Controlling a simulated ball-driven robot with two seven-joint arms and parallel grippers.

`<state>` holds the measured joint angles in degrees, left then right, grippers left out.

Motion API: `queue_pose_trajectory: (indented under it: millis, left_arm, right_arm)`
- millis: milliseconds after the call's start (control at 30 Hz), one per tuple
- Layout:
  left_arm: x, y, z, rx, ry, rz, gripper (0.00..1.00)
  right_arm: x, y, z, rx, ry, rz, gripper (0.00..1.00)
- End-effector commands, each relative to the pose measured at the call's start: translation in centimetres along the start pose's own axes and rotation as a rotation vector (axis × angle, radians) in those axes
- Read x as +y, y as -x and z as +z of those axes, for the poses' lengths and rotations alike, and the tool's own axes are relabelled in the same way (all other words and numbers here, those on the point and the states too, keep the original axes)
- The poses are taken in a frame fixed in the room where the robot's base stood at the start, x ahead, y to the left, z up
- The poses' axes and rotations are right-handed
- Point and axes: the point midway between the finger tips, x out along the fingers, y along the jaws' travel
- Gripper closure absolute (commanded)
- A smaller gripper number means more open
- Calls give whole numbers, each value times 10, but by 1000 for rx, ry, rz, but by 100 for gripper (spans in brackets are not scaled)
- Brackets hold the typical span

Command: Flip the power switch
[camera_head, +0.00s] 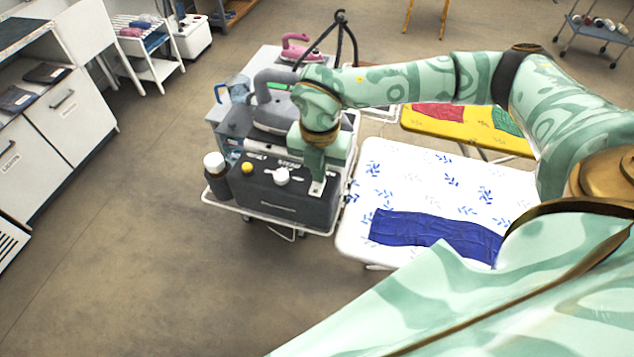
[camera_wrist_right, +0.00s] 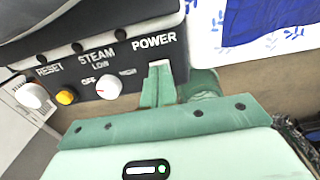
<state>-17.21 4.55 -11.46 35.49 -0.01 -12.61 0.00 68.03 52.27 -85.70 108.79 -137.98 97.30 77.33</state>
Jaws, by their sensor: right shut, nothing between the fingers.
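The dark grey steam station (camera_head: 268,192) stands on a white cart, its control panel facing up. In the right wrist view, the power switch (camera_wrist_right: 158,64) is a small white piece just under the POWER label. My right gripper (camera_head: 315,182) points down at the panel's right end; its shut, empty fingers (camera_wrist_right: 160,88) are right at the switch and cover part of it. I cannot tell whether they touch it or which way the switch is set. The white steam knob (camera_wrist_right: 108,85) and yellow reset button (camera_wrist_right: 67,97) sit to the left. My left gripper is out of view.
A dark bottle with a white cap (camera_head: 215,162) stands at the station's left end. A grey iron (camera_head: 275,108) is behind the station. An ironing board (camera_head: 395,165) with blue cloth (camera_head: 435,232) lies close on the right. Open floor is at lower left.

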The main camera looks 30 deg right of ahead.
Motion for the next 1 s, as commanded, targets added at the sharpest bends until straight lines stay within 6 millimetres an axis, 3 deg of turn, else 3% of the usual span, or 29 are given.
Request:
queue_pose_trajectory:
  millis: [467, 1000]
  left_arm:
    - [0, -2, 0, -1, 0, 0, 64]
    - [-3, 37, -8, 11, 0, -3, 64]
  right_arm:
    - [0, -5, 0, 0, 0, 0, 100]
    - [0, 44, 0, 0, 0, 1, 100]
